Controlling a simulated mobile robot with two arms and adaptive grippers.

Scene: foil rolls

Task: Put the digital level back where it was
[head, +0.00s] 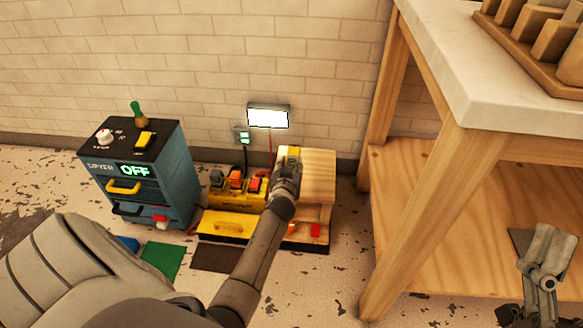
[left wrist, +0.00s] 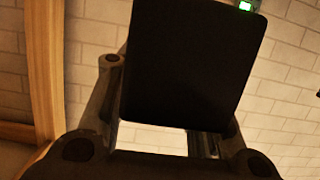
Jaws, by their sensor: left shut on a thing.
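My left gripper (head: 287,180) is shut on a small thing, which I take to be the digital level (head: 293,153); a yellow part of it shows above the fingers. In the left wrist view the held thing is a large dark flat face (left wrist: 190,65) between the fingers, covering much of the view. The gripper is in front of the left side of a pale wooden block (head: 318,172), and I cannot tell whether the level touches it. My right gripper (head: 552,242) is at the lower right, apart from these things, with its fingers apart and nothing seen between them.
A yellow station (head: 225,226) with orange-and-black items stands left of the wooden block. A blue dryer cabinet (head: 165,175) reading OFF is farther left. A lit white panel (head: 268,117) hangs on the brick wall. A wooden table (head: 455,130) with a lower shelf is right.

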